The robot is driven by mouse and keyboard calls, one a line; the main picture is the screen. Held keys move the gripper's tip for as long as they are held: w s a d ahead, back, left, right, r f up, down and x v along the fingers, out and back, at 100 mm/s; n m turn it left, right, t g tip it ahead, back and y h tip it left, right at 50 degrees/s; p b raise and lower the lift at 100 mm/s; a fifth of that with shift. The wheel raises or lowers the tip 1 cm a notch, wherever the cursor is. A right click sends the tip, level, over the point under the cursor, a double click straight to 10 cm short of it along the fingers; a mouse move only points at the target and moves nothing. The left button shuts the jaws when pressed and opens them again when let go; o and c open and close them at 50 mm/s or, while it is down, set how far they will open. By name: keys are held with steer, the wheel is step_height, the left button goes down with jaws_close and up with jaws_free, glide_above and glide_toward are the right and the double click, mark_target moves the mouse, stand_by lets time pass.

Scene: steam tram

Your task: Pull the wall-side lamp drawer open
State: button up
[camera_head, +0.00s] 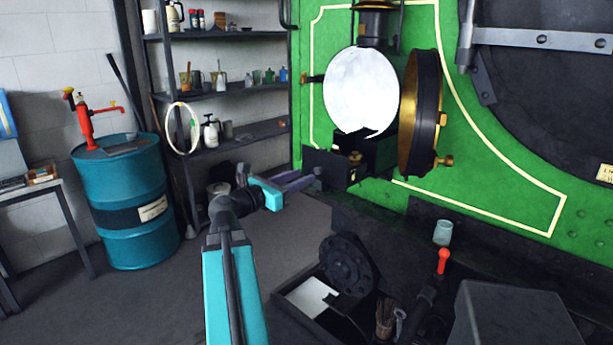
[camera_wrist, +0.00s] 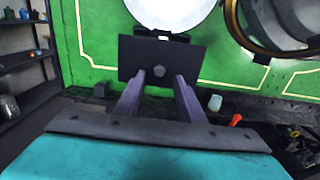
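The lamp on the green tram front has a white round reflector (camera_head: 361,90) and a round brass-rimmed door (camera_head: 421,112) swung open. Below the reflector is a black box-like drawer (camera_head: 327,162), with a small brass fitting (camera_head: 355,158) showing at it. In the wrist view, its black front plate (camera_wrist: 130,62) faces me, with a round grey knob (camera_wrist: 158,71) in the middle. My gripper (camera_wrist: 160,76) is open, its two purple fingers pointing at the plate, one on each side of the knob as seen. I cannot tell whether they touch it. It also shows in the head view (camera_head: 309,177).
A dark ledge (camera_head: 385,225) runs below the lamp and carries a glass cup (camera_head: 443,232). A red-topped lever (camera_head: 443,262) and an open dark box (camera_head: 310,297) are in front. Shelves (camera_head: 235,90) and a teal drum (camera_head: 125,200) stand left.

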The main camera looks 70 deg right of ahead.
steer(key=b+v, duration=0.6)
steer(key=v, duration=0.2)
steer(key=shift+b, duration=0.35)
steer(key=shift+w, duration=0.15)
stand_by(0.5)
